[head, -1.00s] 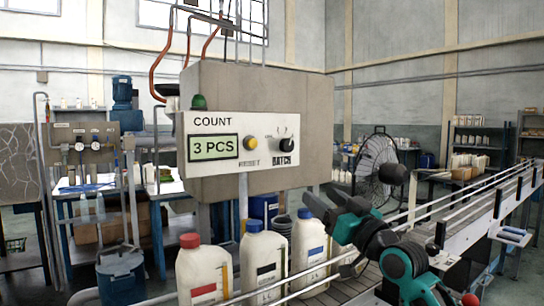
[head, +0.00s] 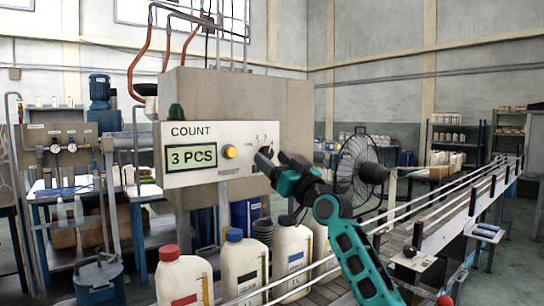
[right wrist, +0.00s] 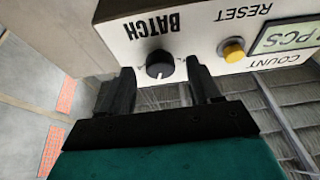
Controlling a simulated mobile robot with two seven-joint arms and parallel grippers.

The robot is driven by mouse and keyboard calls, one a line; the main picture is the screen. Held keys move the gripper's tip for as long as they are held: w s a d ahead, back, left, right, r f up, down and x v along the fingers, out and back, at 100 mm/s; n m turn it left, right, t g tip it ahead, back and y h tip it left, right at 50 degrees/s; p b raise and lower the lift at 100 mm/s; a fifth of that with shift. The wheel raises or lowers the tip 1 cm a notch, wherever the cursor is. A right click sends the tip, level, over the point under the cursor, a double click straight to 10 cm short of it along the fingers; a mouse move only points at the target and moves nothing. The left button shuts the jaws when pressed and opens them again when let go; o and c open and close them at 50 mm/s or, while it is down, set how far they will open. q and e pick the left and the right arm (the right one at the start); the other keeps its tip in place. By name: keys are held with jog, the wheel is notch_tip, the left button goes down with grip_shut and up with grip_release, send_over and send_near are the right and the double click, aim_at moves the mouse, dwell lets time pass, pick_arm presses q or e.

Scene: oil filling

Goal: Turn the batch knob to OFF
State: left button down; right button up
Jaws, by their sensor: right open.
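In the head view my right gripper (head: 276,158) is at the right part of the panel and covers the knob. The display (head: 191,156) reads 3 PCS. My left gripper is not in view.
A yellow reset button (head: 229,151) is left of the gripper. Several white jugs (head: 184,279) stand below on the conveyor. A black fan (head: 356,170) stands behind my right arm.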

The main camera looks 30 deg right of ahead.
jog(key=shift+w+r, duration=0.2)
jog(key=shift+w, duration=0.4)
jog(key=shift+c, duration=0.3)
